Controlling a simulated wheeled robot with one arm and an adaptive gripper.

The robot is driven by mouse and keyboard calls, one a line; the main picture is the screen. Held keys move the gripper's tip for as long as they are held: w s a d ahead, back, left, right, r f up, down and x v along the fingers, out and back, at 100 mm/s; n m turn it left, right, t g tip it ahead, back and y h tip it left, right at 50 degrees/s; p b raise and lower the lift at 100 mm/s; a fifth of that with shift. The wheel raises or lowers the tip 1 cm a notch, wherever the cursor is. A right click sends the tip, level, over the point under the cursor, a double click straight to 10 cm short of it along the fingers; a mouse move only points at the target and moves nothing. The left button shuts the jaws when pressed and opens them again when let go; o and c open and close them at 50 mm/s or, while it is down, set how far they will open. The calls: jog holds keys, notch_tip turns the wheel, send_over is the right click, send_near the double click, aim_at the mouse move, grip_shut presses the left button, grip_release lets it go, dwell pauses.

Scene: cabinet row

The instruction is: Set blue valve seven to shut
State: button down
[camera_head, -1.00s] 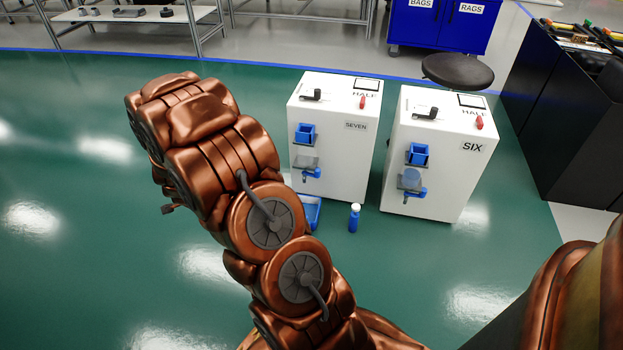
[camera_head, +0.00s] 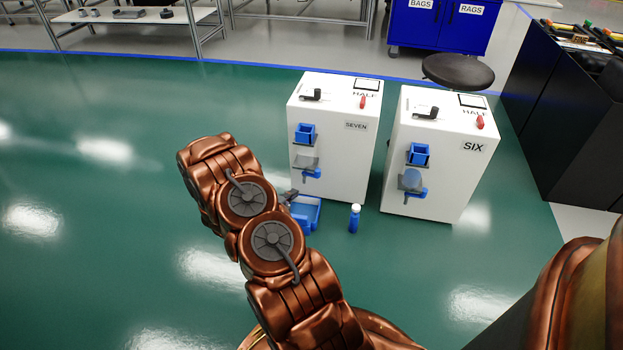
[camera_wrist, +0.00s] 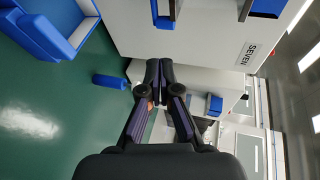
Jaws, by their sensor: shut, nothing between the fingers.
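The white cabinet marked SEVEN (camera_head: 345,165) stands left of cabinet SIX. Its blue valve (camera_head: 312,173) is low on the front, below a grey part and a blue box (camera_head: 305,133). The valve handle seems to point sideways to the right; its exact setting is too small to read. My gripper (camera_wrist: 160,65) is shut and empty in the wrist view, close to the cabinet front. A blue part (camera_wrist: 163,14), likely the valve, shows just beyond the fingertips, apart from them as far as I can tell. In the head view my arm mostly hides the gripper.
A blue tray (camera_head: 306,214) lies on the floor before cabinet SEVEN, and a blue bottle (camera_head: 354,218) stands beside it. Cabinet SIX (camera_head: 435,165) with its own blue valve (camera_head: 416,192) is at the right. A stool (camera_head: 458,70) stands behind. Open green floor lies left.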

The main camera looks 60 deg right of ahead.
jog(key=b, duration=0.5)
send_near(315, 174)
jog(key=x, duration=0.4)
jog(key=shift+s+d+f, duration=0.2)
jog(key=shift+s+f, duration=0.05)
jog(key=shift+f, duration=0.25)
jog(key=shift+w+d+r+b, duration=0.1)
jog(key=shift+d+b, duration=0.2)
jog(key=shift+d, duration=0.8)
jog(key=shift+w+r+p, duration=0.15)
jog(key=shift+p, duration=0.35)
